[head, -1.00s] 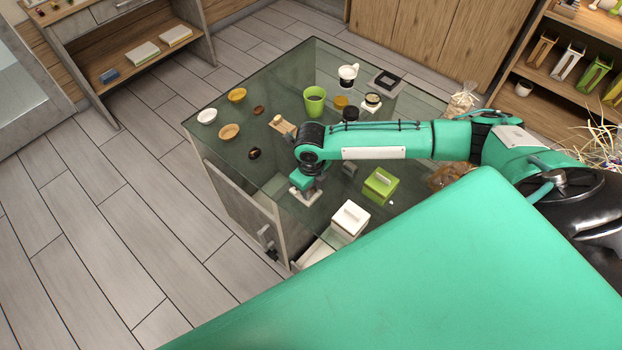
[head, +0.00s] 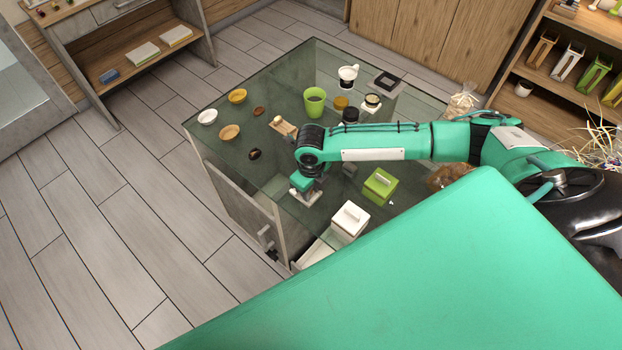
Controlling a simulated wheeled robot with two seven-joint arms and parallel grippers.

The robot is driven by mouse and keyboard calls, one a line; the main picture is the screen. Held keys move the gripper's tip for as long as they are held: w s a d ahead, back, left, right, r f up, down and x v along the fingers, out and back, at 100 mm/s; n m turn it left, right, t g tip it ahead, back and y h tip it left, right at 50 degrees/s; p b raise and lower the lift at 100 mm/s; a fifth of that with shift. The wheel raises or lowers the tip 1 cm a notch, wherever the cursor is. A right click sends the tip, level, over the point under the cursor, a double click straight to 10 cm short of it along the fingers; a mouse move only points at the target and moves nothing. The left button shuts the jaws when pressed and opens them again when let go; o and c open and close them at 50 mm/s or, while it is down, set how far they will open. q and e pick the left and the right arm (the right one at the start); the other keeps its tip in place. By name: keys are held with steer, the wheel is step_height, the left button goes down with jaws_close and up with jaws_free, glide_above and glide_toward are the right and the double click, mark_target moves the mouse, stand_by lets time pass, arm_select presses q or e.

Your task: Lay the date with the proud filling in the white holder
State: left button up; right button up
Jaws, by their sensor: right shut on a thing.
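Several small oval dishes stand at the left end of the glass-topped table: a white holder (head: 207,116), an orange one (head: 237,96) and a tan one (head: 229,132). A small brown date (head: 259,110) and a darker date-like piece (head: 255,154) lie to their right. I cannot make out their fillings at this size. My right gripper (head: 306,195) points down low over the table, right of and nearer than the dark piece. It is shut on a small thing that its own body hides. It is well away from the white holder. My left gripper is not in view.
A small wooden board (head: 284,128), a green cup (head: 314,101), jars and a white mug (head: 348,74) stand farther back. A green box (head: 380,186) and a white box (head: 349,219) stand right of my gripper.

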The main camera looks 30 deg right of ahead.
steer(key=shift+r+p, duration=0.1)
steer(key=shift+p, duration=0.2)
stand_by(0.4)
steer(key=o, duration=0.8)
step_height(320, 180, up, 14)
steer(key=shift+f+b, duration=0.1)
steer(key=shift+b, duration=1.15)
steer(key=shift+s+f, duration=0.1)
